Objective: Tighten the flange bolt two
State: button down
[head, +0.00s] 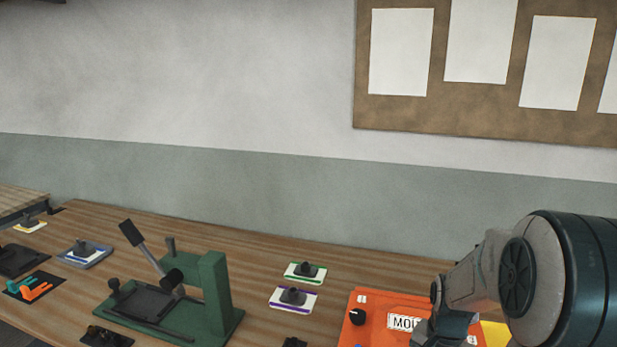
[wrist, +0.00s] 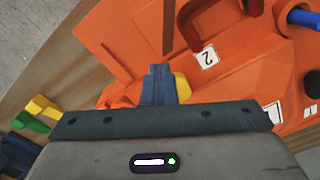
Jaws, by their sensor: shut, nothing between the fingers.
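An orange mould (wrist: 130,45) fills much of the wrist view. A white label with a 2 (wrist: 208,57) is on it, beside a dark red curved part (wrist: 222,28). I cannot make out which part is flange bolt two. My gripper (wrist: 160,72) is shut and empty, over the orange mould and left of the label 2. A yellow part (wrist: 183,87) shows just behind the fingertips, partly hidden by them. In the head view my arm covers the right side of an orange panel (head: 372,322), whose lettering is partly hidden.
A blue rod (wrist: 303,18) and a label 1 (wrist: 309,110) lie to the right in the wrist view. Yellow (wrist: 40,107) and green (wrist: 30,121) pieces are at left. A green press (head: 212,290) with a raised lever and several small fixtures stand on the wooden bench (head: 250,250).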

jog(key=shift+w+a, duration=0.1)
jog(key=shift+w, duration=0.05)
jog(key=shift+w+a, duration=0.3)
jog(key=shift+a, duration=0.05)
jog(key=shift+w+a+b, duration=0.15)
jog(key=shift+b, duration=0.2)
jog(key=shift+w, duration=0.1)
jog(key=shift+w+a, duration=0.2)
jog(key=shift+w, duration=0.15)
jog(key=shift+a, duration=0.15)
